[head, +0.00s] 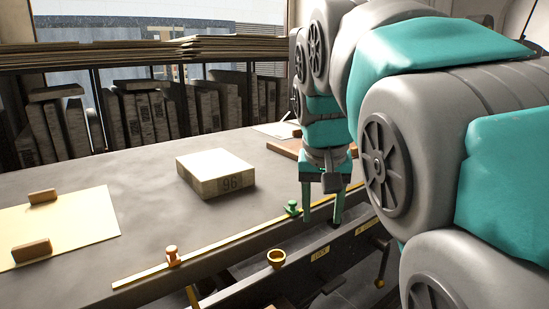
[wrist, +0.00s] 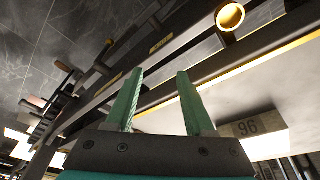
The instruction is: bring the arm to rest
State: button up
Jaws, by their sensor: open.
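My arm reaches in from the right in the head view, and my gripper (head: 322,222) points down over the front edge of the stone-topped table (head: 100,200). Its two green fingers are apart with nothing between them. In the wrist view my gripper (wrist: 158,95) is also open and empty, with the table's front rail behind the fingers. A pale block marked 96 (head: 215,172) lies on the table, left of my gripper and apart from it. The block also shows at the lower right of the wrist view (wrist: 255,140).
A brass strip with an orange knob (head: 172,256) and a green knob (head: 292,208) runs along the table's front edge. A brass cup (head: 276,258) sits on the front rail. A yellow sheet (head: 70,228) bears two wooden blocks. Shelved slabs (head: 150,115) stand behind.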

jog(key=s+d+f+n+g, duration=0.1)
jog(key=s+d+f+g, duration=0.1)
jog(key=s+f, duration=0.9)
jog(key=s+d+f+g+p, duration=0.1)
jog(key=s+d+f, duration=0.3)
jog(key=s+f, duration=0.7)
jog(key=s+g, duration=0.1)
jog(key=s, duration=0.3)
jog(key=shift+s+n+g+y+p, duration=0.3)
jog(key=shift+n+y, duration=0.1)
jog(key=shift+a, duration=0.15)
